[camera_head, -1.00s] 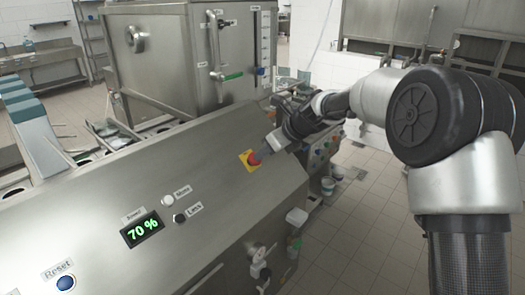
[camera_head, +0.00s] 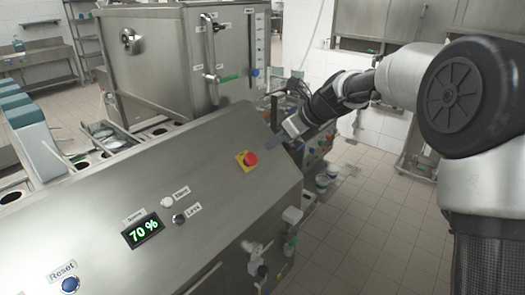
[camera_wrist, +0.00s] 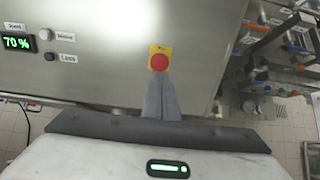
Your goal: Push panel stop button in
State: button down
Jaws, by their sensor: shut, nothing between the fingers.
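The stop button (camera_head: 250,159) is a round red button on a yellow square plate, set in the sloped steel panel (camera_head: 215,140). It also shows in the wrist view (camera_wrist: 159,62), just beyond my fingertips. My gripper (camera_head: 285,139) is shut and empty, to the right of the button in the head view, with a visible gap between them. In the wrist view the closed grey fingers (camera_wrist: 157,76) point at the button and their tips overlap the lower edge of its plate in the picture. I cannot tell how far the button sits in.
A green 70 % display (camera_head: 143,231) sits lower left on the panel, with the More button (camera_head: 167,202), the Less button (camera_head: 179,219) and a blue Reset button (camera_head: 70,285). A steel tank (camera_head: 150,55) stands behind. Open tiled floor (camera_head: 375,220) lies to the right.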

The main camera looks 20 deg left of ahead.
jog(key=v, duration=0.5)
jog(key=shift+w, duration=0.1)
jog(key=s+d+r+n+t+h, duration=0.1)
jog(key=s+d+r+n+h, duration=0.3)
jog(key=s+d+n, duration=0.8)
jog(key=s+d+f+n+h, duration=0.2)
jog(key=s+d+n, duration=0.3)
jog(key=s+d, duration=0.3)
jog(key=s+d+f+n+t+h, duration=0.1)
jog(key=s+d+f+n+h, duration=0.1)
jog(key=s+d+n, duration=0.3)
jog(key=s+d, duration=0.3)
jog(key=s, duration=0.4)
jog(key=shift+f, duration=0.15)
